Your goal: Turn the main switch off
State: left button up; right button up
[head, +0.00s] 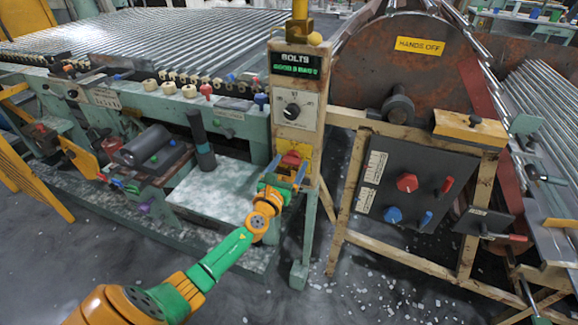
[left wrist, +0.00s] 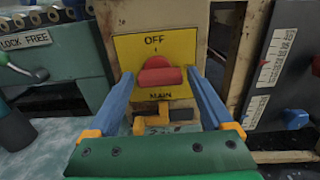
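The main switch is a red knob (left wrist: 160,74) on a yellow plate (left wrist: 180,48) marked OFF at the top and MAIN at the bottom. Its wide grip lies roughly crosswise, with a raised part at the top; its exact setting is hard to tell. In the head view the red knob (head: 291,159) sits low on the cream control post. My left gripper (head: 286,174) is in front of it. In the left wrist view its two blue fingers stand apart, one on each side of the knob, with gaps visible. My right gripper is not in view.
Above the switch is a white dial panel (head: 293,110) under a green-lit display (head: 297,65). To the right, a dark panel (head: 413,180) carries red and blue knobs and levers. A grey tray (head: 215,190) and a dark upright cylinder (head: 201,140) are at the left.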

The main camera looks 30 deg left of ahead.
pick_arm(q)
jog(key=c, duration=1)
jog(key=shift+n, duration=0.4)
jog(key=n+b, duration=0.1)
jog(key=n, duration=0.3)
jog(key=n+b, duration=0.1)
jog(key=n, duration=0.8)
jog(key=shift+r, duration=0.1)
jog(key=shift+a+n, duration=0.1)
jog(key=shift+n, duration=2.2)
jog(key=o, duration=1.3)
